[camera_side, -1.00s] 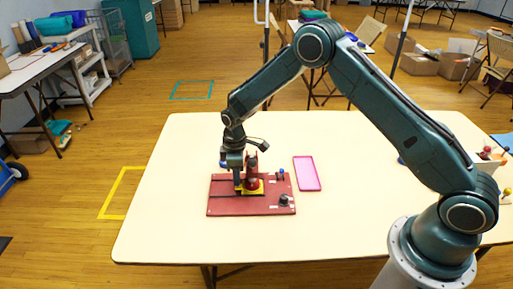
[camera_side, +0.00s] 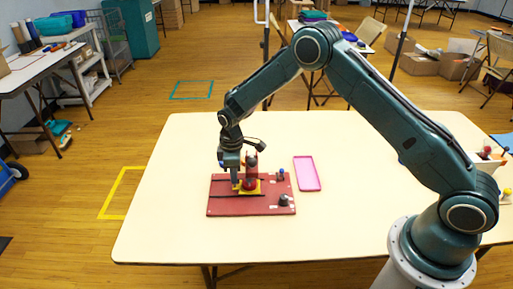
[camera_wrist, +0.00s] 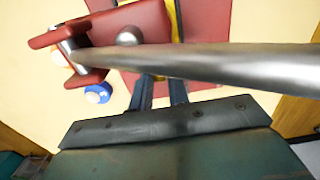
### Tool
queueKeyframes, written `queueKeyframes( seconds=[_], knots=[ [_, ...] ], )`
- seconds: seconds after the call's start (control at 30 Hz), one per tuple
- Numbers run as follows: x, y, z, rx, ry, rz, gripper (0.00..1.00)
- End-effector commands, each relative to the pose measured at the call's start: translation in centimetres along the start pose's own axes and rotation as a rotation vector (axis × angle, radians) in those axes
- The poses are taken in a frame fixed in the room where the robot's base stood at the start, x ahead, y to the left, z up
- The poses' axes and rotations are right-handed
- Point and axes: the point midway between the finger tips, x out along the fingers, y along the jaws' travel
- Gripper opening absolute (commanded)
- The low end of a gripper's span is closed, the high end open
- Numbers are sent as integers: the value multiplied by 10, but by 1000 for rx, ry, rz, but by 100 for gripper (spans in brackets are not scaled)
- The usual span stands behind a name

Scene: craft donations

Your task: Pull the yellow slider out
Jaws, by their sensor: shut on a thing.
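The yellow slider (camera_side: 256,188) lies on the red board (camera_side: 225,209), which has dark slots along it. A strip of the slider (camera_wrist: 177,18) also shows at the top of the wrist view. My gripper (camera_side: 236,187) points down at the slider's left end and is shut on it. In the wrist view its two dark fingers (camera_wrist: 161,88) have a narrow gap between them; their tips are hidden behind a silver bar (camera_wrist: 220,64), so the grip itself is not seen. A red upright part (camera_side: 250,172) stands right beside my gripper, over the slider.
A dark knob (camera_side: 284,200) and a small blue-topped post (camera_side: 280,174) stand on the board's right side. A pink tray (camera_side: 307,174) lies to the right of the board. The cream table (camera_side: 180,160) is clear left of the board.

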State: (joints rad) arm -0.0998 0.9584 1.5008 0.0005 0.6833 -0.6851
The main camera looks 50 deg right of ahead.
Motion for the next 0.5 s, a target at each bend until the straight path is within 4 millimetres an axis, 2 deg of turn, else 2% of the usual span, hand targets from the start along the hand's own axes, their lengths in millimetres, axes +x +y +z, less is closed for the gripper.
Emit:
queueKeyframes(
  seconds=[0.5],
  knots=[
    [0, 0, -27, -1, 3, 1, 0]
  ],
)
